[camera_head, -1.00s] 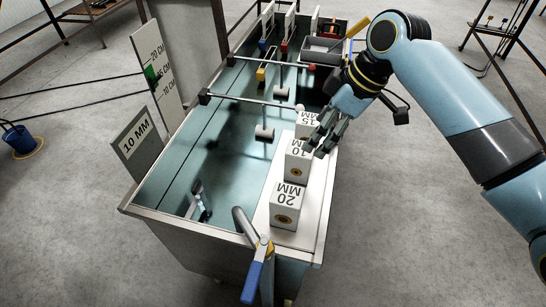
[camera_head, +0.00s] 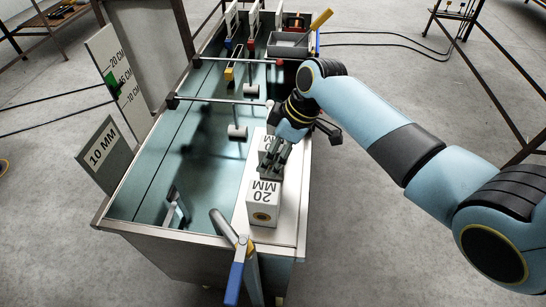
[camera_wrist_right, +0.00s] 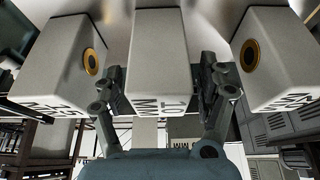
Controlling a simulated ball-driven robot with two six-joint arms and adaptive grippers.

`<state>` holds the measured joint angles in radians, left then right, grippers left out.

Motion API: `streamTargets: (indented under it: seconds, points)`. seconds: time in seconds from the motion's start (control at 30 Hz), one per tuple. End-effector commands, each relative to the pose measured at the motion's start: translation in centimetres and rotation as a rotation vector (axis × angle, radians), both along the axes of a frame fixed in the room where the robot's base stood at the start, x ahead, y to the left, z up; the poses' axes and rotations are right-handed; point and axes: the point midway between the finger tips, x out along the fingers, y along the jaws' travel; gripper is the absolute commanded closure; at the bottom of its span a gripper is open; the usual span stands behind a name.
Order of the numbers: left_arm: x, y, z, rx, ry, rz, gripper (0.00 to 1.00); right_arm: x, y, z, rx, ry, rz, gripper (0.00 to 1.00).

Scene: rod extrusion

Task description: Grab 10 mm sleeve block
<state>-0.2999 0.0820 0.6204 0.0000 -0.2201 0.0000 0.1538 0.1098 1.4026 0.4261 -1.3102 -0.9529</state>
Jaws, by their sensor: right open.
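The 10 mm sleeve block is the middle white block (camera_wrist_right: 158,45) in the right wrist view, with "10 MM" on its face. In the head view it is mostly hidden behind my right gripper (camera_head: 269,170). The right gripper is open, its two fingers on either side of the block in the wrist view (camera_wrist_right: 160,82); I cannot tell whether they touch it. The 20 mm block (camera_head: 262,204) stands nearest on the white ledge, and is at the right of the wrist view (camera_wrist_right: 275,55). The 15 mm block (camera_wrist_right: 52,60) is at the left there. My left gripper is out of view.
The blocks stand close together on a white ledge (camera_head: 290,215) along the right side of a metal tank (camera_head: 140,231). A handle with a blue grip (camera_head: 235,275) rises at the front edge. A "10 MM" sign (camera_head: 104,154) stands left. Crossbars (camera_head: 215,99) span the tank.

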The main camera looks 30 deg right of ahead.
Motion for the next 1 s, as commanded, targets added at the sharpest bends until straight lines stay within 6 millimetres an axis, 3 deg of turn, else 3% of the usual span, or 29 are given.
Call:
streamTargets:
  seconds: [0.07,0.63,1.0]
  points:
    - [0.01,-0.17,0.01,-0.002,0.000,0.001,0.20,-0.01,-0.03,0.03,0.000,0.000,0.000,0.25]
    - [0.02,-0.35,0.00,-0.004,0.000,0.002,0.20,-0.05,-0.05,0.04,0.000,0.002,-0.001,0.98]
    - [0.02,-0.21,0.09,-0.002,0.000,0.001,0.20,0.02,-0.05,0.71,0.000,0.000,0.000,0.99]
